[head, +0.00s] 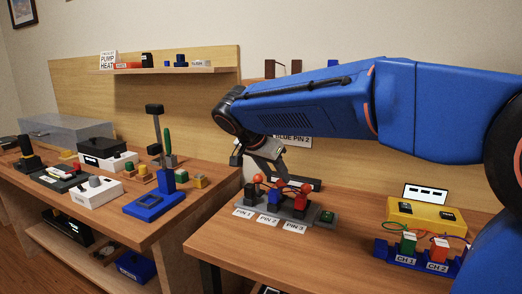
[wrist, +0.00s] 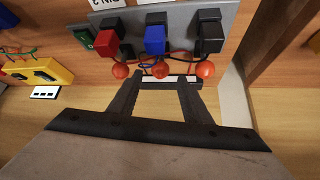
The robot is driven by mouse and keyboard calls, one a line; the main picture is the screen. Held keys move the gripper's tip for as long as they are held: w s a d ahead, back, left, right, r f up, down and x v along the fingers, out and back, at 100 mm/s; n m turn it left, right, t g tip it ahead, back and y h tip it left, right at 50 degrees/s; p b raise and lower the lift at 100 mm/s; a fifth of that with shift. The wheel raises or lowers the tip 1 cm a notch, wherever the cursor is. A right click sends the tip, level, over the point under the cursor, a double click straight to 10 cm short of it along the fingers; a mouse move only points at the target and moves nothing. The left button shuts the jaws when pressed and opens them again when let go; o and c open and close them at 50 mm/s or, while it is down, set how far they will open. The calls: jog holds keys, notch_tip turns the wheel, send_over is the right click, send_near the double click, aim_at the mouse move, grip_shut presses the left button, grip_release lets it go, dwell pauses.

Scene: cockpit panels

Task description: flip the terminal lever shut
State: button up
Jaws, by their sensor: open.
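A grey terminal block (head: 263,208) on the right bench carries a black, a blue and a red terminal above labels PIN 1, PIN 2 and PIN 3. Each has a lever with an orange-red ball knob; the blue terminal (head: 274,197) is in the middle, its knob (head: 281,183) raised behind it. In the wrist view the blue terminal (wrist: 155,41) and its knob (wrist: 160,70) lie just beyond my fingers. My gripper (head: 277,172) is open and empty, close behind the knobs. In the wrist view my gripper (wrist: 160,84) has its fingertips either side of the middle knob's line; contact is unclear.
A partly hidden sign (head: 293,142) reading "BLUE PIN 2" is on the back panel. A small green switch (head: 326,217) sits at the block's right end. A yellow box (head: 426,216) and wired CH 1 and CH 2 connectors (head: 407,243) stand farther right. Bare bench lies in front.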

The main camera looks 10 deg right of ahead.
jog(key=v, duration=1.4)
jog(key=shift+d, duration=0.1)
